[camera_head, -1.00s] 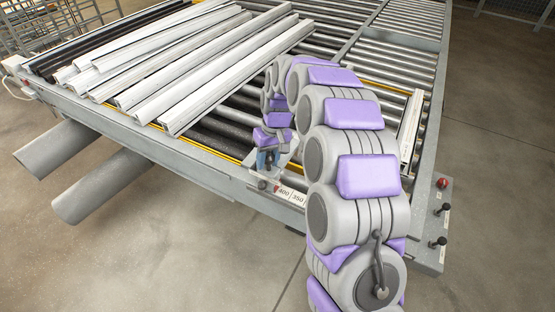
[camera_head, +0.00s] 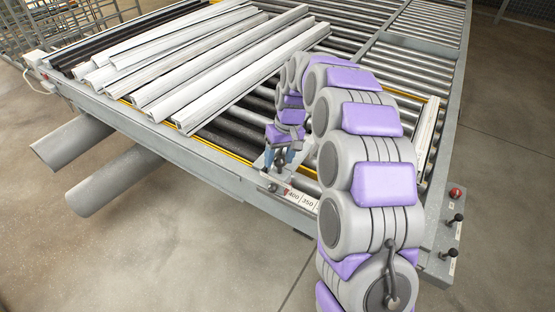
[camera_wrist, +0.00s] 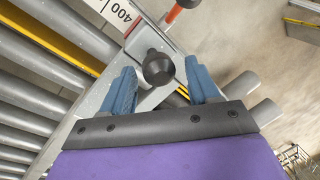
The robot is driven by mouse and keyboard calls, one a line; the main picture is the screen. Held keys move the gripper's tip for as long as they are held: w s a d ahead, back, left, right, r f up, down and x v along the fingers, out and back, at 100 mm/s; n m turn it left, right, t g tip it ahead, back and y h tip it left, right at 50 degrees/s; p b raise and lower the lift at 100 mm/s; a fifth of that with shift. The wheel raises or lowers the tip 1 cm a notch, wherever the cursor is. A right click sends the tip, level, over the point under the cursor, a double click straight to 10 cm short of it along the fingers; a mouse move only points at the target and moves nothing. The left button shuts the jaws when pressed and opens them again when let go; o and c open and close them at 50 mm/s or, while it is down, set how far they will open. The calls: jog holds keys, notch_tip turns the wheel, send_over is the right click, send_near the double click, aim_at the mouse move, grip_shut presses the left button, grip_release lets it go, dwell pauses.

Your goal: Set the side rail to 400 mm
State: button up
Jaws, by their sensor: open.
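The scale strip (camera_head: 307,201) on the bench's front edge reads 400 and 350, and its 400 mark also shows in the wrist view (camera_wrist: 118,12). A black knob (camera_wrist: 157,67) on a grey bracket (camera_wrist: 150,98) stands at the strip's end. My gripper (camera_wrist: 160,85) is open, with one blue finger on each side of the knob. No contact with the knob is clear.
Several white profiles (camera_head: 200,70) lie across the rollers (camera_head: 400,65) on the left. A red button (camera_head: 455,192) and black knobs (camera_head: 458,218) are at the bench's right corner. Two grey tubes (camera_head: 110,183) stick out below the front edge. The floor in front is clear.

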notch_tip(320, 180, up, 15)
jog(key=w+d+p, duration=0.1)
jog(key=d, duration=0.1)
jog(key=shift+r, duration=0.2)
jog(key=shift+d, duration=0.1)
jog(key=s+d+f+m+b, duration=0.1)
jog(key=s+f, duration=0.3)
jog(key=s, duration=1)
jog(key=s+d+f+m+h+b, duration=0.1)
jog(key=s+d+f+b, duration=0.1)
jog(key=s, duration=1.2)
jog(key=s+d+f+m+g+h+b, duration=0.1)
jog(key=s+d+f, duration=0.3)
jog(key=s, duration=1)
notch_tip(320, 180, down, 2)
jog(key=shift+s+f+m+b, duration=0.2)
jog(key=shift+s+m+b, duration=0.1)
jog(key=shift+m+b, duration=0.2)
